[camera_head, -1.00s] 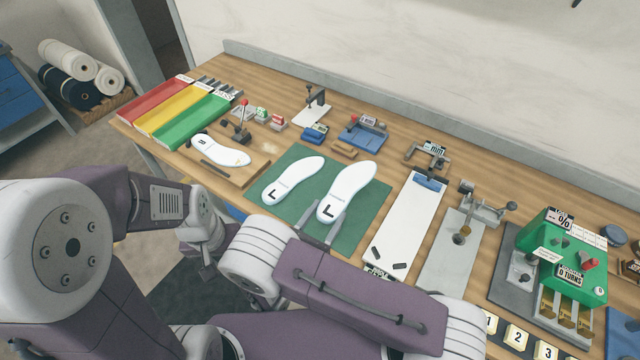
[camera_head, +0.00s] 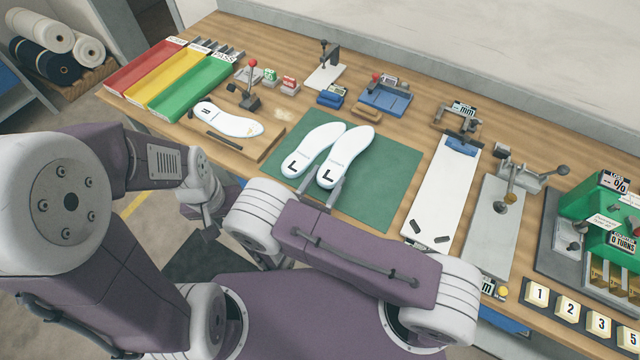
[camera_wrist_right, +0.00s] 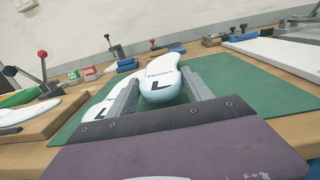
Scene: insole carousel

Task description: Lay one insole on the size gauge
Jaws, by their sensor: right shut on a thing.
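Two white insoles marked L are at the green mat, a left one (camera_head: 313,148) and a right one (camera_head: 347,155). My right gripper (camera_head: 326,193) is shut on the heel end of the right insole. In the right wrist view its fingers (camera_wrist_right: 163,92) stand on either side of that heel (camera_wrist_right: 160,88). The two insoles are close side by side; whether the held one touches the mat I cannot tell. The size gauge (camera_head: 440,195), a long white board with a blue stop and mm sign, stands right of the mat. My left gripper (camera_head: 207,215) hangs off the table's front; its fingers are unclear.
The green mat (camera_head: 385,180) has bare room right of the insoles. Another white insole (camera_head: 228,120) lies on a wooden board (camera_head: 262,146) at left. A grey clamp plate (camera_head: 488,235) and green counter machine (camera_head: 590,225) stand to the right. Coloured trays (camera_head: 190,90) are far left.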

